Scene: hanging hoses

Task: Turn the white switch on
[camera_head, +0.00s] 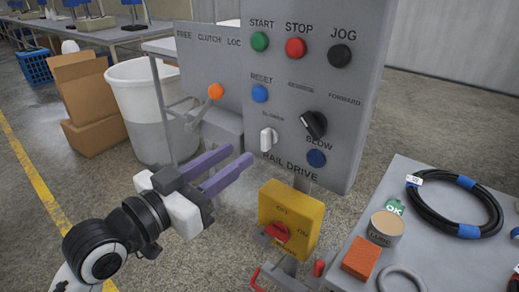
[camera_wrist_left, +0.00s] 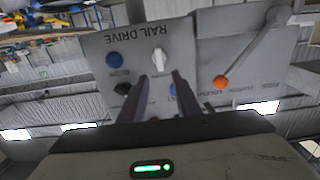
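The white switch (camera_head: 268,139) is a small knob on the lower left of the grey RAIL DRIVE panel (camera_head: 348,95), with its grip standing about upright. It also shows in the left wrist view (camera_wrist_left: 157,58), where the panel appears upside down. My left gripper (camera_head: 239,155) has two purple fingers spread apart with nothing between them. They point toward the switch from its lower left, apart from it in the head view. In the left wrist view the switch shows just beyond and between the fingertips (camera_wrist_left: 160,80). My right gripper is out of view.
The black selector knob (camera_head: 313,124) and blue BLOW button (camera_head: 316,158) sit right of the switch. An orange-knobbed lever (camera_head: 216,91) projects at the left. Below stands a yellow box with a red handle (camera_head: 277,233). A grey table (camera_head: 440,255) at the right holds a hose coil (camera_head: 455,215).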

